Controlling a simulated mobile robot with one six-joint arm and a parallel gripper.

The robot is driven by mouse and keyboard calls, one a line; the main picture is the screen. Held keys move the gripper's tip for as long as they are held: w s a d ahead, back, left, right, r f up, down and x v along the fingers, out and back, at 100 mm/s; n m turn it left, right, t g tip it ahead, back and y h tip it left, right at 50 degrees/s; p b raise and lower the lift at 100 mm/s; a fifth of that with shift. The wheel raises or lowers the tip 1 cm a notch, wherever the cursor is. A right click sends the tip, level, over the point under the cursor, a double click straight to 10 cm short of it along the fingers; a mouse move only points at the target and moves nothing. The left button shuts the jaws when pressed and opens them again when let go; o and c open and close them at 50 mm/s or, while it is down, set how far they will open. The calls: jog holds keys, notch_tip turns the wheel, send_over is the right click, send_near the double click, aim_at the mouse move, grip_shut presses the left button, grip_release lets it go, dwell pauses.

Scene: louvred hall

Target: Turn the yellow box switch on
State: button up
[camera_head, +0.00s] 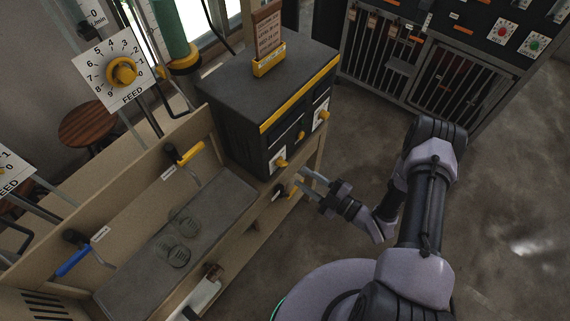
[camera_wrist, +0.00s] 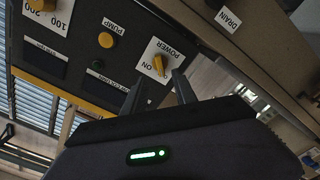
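The dark box with yellow trim (camera_head: 262,82) stands on the bench. Its front has a white plate with a yellow switch (camera_head: 282,163). In the wrist view this yellow switch (camera_wrist: 158,64) sits on a plate marked POWER and ON, seen upside down. Which way the switch points is hard to tell. My gripper (camera_head: 299,178) is in front of the box's lower front, close to the switch. In the wrist view my gripper (camera_wrist: 162,76) is open, its two fingers apart with nothing between them, tips just short of the plate and apparently not touching it.
A yellow pump button (camera_wrist: 105,40) and a dial marked 100 and 200 (camera_wrist: 42,5) share the panel. A DRAIN label (camera_wrist: 228,20) is on the wood beside the box. The floor (camera_head: 350,140) right of the box is clear.

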aim_at(285, 165)
jog(key=shift+b+x, duration=0.35)
jog(key=shift+x, duration=3.6)
grip_shut()
